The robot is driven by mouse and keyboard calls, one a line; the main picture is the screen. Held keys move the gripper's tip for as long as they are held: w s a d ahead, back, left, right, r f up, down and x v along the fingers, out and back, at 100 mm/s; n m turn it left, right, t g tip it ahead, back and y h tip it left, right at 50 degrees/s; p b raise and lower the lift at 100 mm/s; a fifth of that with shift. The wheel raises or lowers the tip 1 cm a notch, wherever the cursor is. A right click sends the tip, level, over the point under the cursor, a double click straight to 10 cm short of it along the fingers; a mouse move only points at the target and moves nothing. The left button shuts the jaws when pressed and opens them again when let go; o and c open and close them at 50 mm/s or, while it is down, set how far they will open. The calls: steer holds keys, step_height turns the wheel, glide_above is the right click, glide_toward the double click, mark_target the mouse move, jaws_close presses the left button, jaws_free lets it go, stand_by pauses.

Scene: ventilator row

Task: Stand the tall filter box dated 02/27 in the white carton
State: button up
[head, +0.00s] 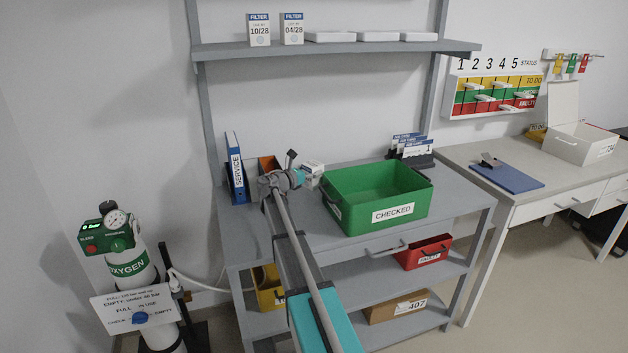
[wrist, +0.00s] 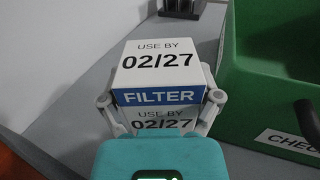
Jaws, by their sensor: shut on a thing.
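The filter box dated 02/27 (wrist: 158,68) is white with a blue FILTER band and fills the middle of the wrist view. My gripper (wrist: 160,108) is shut on it, one finger on each side. In the head view my gripper (head: 302,178) is over the grey bench, and the white box (head: 314,169) shows partly behind it. I cannot tell whether the box touches the bench. The white carton (head: 582,146) stands with its lid up on the right-hand desk, far from my gripper. Its inside is mostly hidden.
A green CHECKED crate (head: 376,198) stands just right of my gripper. A blue SERVICE binder (head: 236,169) is to the left. Filter boxes dated 10/28 (head: 259,30) and 04/28 (head: 292,29) stand on the shelf above. A blue clipboard (head: 506,177) lies on the desk before the carton.

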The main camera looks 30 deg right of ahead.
mark_target(307, 181)
steer(key=shift+f+b, duration=1.85)
steer(key=shift+f, duration=0.05)
steer(key=shift+f, duration=0.1)
steer(key=o, duration=0.9)
steer(key=shift+r, duration=0.25)
steer(key=a, duration=0.4)
steer(key=s+a, duration=0.1)
steer(key=a, duration=0.7)
steer(key=shift+s, duration=0.4)
